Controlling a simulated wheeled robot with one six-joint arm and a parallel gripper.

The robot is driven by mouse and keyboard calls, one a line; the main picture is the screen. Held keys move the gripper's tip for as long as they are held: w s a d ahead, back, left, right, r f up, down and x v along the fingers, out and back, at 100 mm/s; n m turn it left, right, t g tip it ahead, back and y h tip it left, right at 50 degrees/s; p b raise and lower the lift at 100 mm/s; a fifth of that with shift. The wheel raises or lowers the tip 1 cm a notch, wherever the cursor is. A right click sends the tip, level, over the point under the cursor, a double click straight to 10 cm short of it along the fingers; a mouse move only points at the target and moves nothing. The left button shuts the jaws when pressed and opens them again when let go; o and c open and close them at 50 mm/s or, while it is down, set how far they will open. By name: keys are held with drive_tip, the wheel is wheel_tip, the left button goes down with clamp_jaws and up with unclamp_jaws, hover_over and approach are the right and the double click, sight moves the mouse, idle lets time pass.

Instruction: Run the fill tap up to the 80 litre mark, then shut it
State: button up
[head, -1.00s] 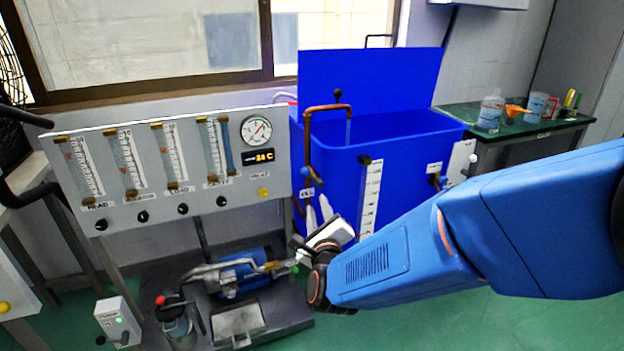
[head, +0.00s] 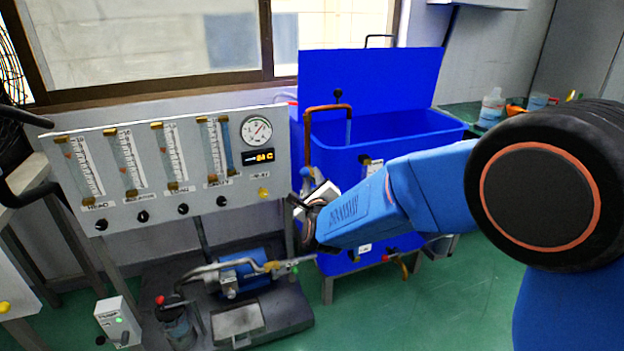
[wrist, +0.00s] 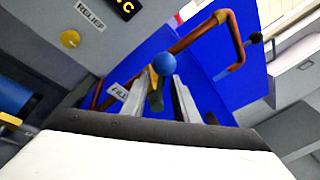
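The blue tank (head: 385,133) stands open at the back, right of the panel. A copper fill pipe (head: 322,108) bends over its rim, and a thin stream of water (head: 348,131) falls from its spout. The tap's blue ball knob (head: 306,172) also shows in the wrist view (wrist: 164,63), above a FILL label (wrist: 118,92). My gripper (head: 307,196) is at the tap. In the wrist view its two fingers (wrist: 162,88) are apart, just below the knob, with a brass part between them; contact is unclear. My arm hides most of the white litre scale (head: 371,166) and its marks.
A panel of flow tubes (head: 150,215) with a gauge stands at left. Below it are a pump (head: 243,275) and a switch box (head: 118,322). A red-handled drain valve (head: 402,262) is low on the tank. A green bench (head: 460,112) with beakers is at right.

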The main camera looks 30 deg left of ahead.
drive_tip(key=shift+w+a, duration=0.2)
drive_tip(key=shift+w, duration=0.1)
drive_tip(key=shift+c, duration=0.7)
clamp_jaws()
idle(0.6)
